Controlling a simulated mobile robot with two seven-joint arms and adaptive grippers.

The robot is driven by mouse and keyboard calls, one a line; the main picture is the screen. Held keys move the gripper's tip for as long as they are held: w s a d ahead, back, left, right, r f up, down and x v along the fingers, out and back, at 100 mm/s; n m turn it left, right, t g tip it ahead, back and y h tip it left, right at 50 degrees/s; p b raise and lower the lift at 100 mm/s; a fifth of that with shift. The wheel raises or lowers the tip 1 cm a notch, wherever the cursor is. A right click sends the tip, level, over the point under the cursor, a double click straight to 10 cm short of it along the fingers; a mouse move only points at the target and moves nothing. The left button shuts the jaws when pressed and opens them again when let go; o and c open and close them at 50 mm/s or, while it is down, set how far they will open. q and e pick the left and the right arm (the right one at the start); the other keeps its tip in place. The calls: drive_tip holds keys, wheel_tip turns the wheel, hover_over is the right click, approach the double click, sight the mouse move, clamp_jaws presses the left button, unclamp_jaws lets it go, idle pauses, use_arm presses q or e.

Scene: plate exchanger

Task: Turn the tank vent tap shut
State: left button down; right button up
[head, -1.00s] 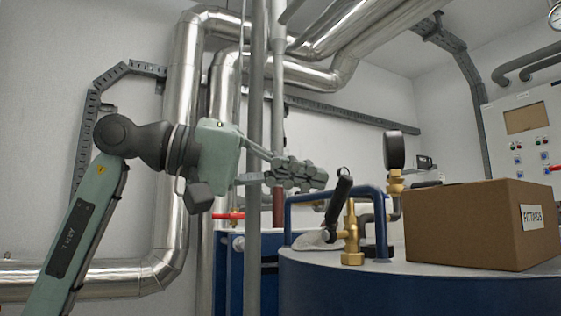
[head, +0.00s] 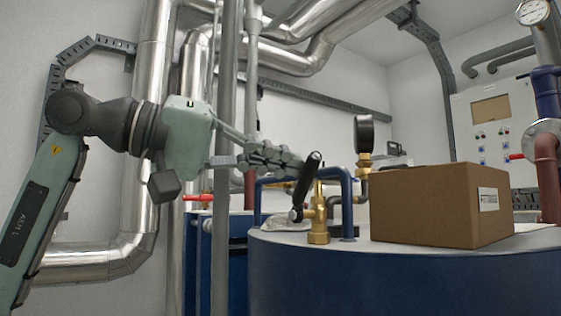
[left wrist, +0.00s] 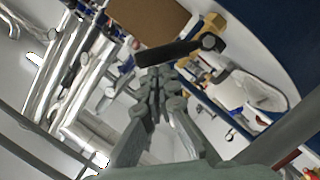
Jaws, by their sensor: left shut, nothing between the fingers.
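The tank vent tap (head: 319,224) is a brass fitting on top of the blue tank (head: 330,275). Its black lever handle (head: 307,180) slants up and to the right in the head view. In the left wrist view the handle (left wrist: 168,53) lies across, just beyond my fingertips, with its brass end (left wrist: 212,26) at the upper right. My left gripper (head: 298,166) is shut and empty, its tips close behind the handle's upper part. I cannot tell whether they touch it. My right gripper is not in view.
A cardboard box (head: 425,208) stands on the tank right of the tap. A black-faced gauge (head: 364,134) on brass fittings and a blue pipe rail (head: 347,200) stand close behind.

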sight(302, 180)
use_arm(q)
drive_tip(key=shift+s+d+f+m, duration=0.15)
drive_tip(key=shift+s+m, duration=0.05)
drive_tip(key=shift+m, duration=0.2)
drive_tip(key=m, duration=0.1)
drive_tip(key=s+d+f+m+y+b, duration=0.1)
drive_tip(key=shift+s+m+t, duration=0.3)
drive_tip(key=shift+m+t, duration=0.1)
drive_tip(key=shift+s+d+f+m+y+b, duration=0.4)
drive_tip(key=shift+s+d+f+m, duration=0.1)
drive_tip(key=shift+m, duration=0.5)
drive_tip(key=shift+s+f+m+t, duration=0.1)
drive_tip(key=shift+f+m+t, duration=0.1)
drive_tip(key=shift+m+t, duration=0.1)
drive_tip(key=shift+s+d+f+b, duration=0.3)
drive_tip(key=shift+s+f+b, duration=0.1)
drive_tip(key=shift+f+b, duration=0.3)
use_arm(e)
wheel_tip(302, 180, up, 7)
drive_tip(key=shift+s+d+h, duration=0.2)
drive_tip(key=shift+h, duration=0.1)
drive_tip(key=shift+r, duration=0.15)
use_arm(q)
drive_tip(key=shift+r, duration=0.1)
